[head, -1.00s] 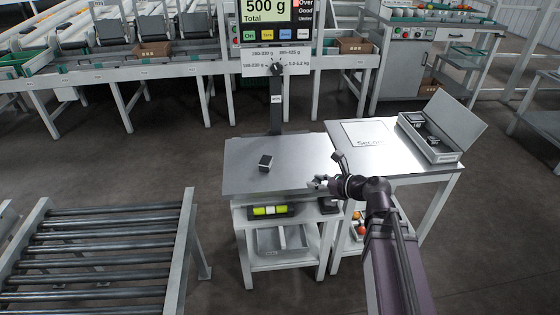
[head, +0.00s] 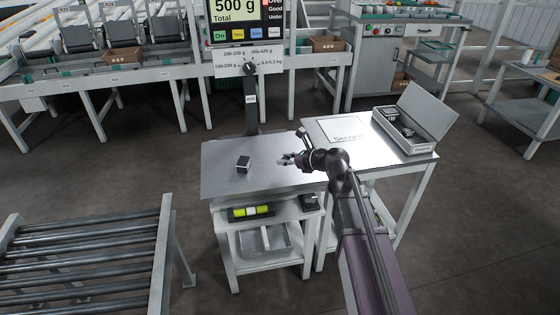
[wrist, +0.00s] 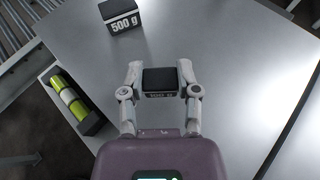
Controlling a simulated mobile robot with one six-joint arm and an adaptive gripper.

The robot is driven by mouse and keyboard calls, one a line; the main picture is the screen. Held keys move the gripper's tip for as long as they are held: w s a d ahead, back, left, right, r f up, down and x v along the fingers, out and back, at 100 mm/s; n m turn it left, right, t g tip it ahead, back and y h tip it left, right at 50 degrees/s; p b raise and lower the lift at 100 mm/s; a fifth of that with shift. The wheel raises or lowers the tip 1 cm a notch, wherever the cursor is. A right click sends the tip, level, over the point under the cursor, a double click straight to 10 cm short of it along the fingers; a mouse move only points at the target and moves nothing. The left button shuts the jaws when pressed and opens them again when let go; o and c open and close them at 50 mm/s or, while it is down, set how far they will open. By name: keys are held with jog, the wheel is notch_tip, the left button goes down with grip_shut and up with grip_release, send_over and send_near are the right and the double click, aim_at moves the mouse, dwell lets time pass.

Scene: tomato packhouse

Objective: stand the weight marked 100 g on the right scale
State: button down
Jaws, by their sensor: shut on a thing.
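My gripper (wrist: 160,72) is shut on a small black-topped weight (wrist: 160,80); its front label is small and seems to read 100 g. In the head view my gripper (head: 284,158) is over the right part of a wide steel scale plate (head: 225,185). How high the weight is above the plate is hard to tell. A larger weight marked 500 g (wrist: 122,17) stands on the same plate, left of my gripper; it also shows in the head view (head: 243,164). The display (head: 237,12) behind the plate reads 500 g Total.
A table on the right bears a white square marked "Second" (head: 343,129) and an open-lidded case (head: 381,119) with dark weights. A yellow-green and white bar (head: 250,211) lies on the shelf below the plate. A roller conveyor (head: 85,255) stands at lower left.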

jog(key=w, duration=0.1)
jog(key=w+a, duration=0.1)
jog(key=w, duration=0.2)
jog(key=shift+w+a+f, duration=0.2)
jog(key=shift+w+a, duration=0.15)
jog(key=shift+w, duration=0.05)
jog(key=shift+f+b, duration=1.8)
jog(key=shift+b, duration=0.15)
jog(key=shift+f, duration=0.15)
jog(key=shift+c, duration=1.7)
grip_release()
